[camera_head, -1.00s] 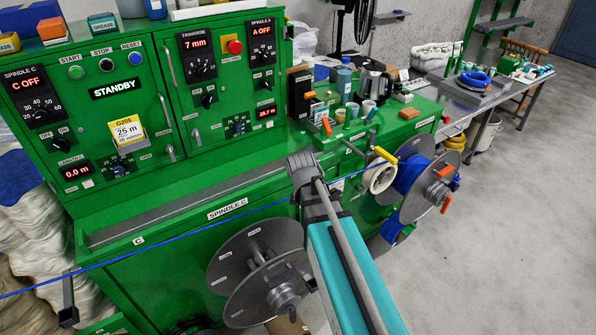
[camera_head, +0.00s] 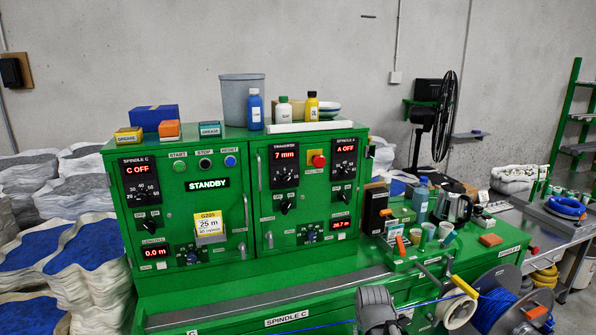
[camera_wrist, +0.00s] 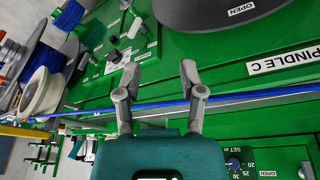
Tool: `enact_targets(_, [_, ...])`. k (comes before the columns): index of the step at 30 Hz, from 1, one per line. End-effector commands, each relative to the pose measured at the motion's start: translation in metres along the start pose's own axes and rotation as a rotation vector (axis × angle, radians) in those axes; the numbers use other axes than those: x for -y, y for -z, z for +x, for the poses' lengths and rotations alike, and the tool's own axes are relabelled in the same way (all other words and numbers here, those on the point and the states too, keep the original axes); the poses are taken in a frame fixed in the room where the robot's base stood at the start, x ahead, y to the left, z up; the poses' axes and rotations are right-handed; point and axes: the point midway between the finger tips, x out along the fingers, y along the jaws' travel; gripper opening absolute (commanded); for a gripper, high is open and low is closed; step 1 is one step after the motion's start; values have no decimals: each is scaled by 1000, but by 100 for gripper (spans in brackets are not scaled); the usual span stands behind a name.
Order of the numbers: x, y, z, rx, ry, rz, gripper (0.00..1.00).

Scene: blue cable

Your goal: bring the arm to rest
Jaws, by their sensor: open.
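My gripper (camera_wrist: 160,70) shows in the wrist view with its two grey fingers spread apart and nothing between the tips. The machine's green front lies beyond it. The blue cable (camera_wrist: 245,97) runs across the wrist view behind the fingers; I cannot tell how far it is from them. In the head view a short stretch of the cable (camera_head: 432,302) shows low down. A grey part of my arm stands at the bottom edge there, and the gripper itself is out of that picture.
The green control cabinet (camera_head: 255,238) reads STANDBY. Bottles, a grey bin (camera_head: 242,98) and boxes stand on top. A kettle (camera_head: 453,205) and cups crowd the bench at right, near a blue cable spool (camera_head: 497,306). White and blue sacks (camera_head: 65,255) lie at left.

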Motion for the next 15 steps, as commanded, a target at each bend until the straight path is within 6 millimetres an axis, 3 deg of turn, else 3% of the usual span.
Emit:
enact_targets(1, [0,-17,-2,55,4,-26,51])
enact_targets(6, [3,-58,-10,216,26,-109,51])
enact_targets(10, [4,-74,-15,286,39,-145,51])
enact_targets(15, [4,-80,-16,312,45,-159,51])
